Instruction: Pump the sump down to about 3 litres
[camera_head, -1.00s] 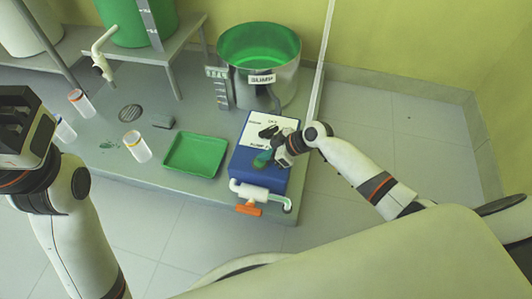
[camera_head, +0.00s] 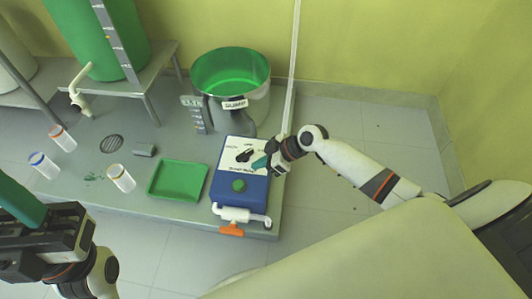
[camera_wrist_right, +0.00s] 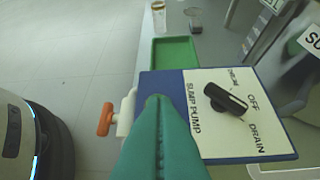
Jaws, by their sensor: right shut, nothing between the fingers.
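The sump (camera_head: 262,105) is a metal vessel holding green liquid, with a scale (camera_head: 196,112) beside it. My left gripper (camera_head: 15,205) is at the lower left, partly cut off.
A white pipe with an orange valve handle (camera_head: 231,229) runs along the pump's front. A large green tank (camera_head: 105,45) stands on a bench behind.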

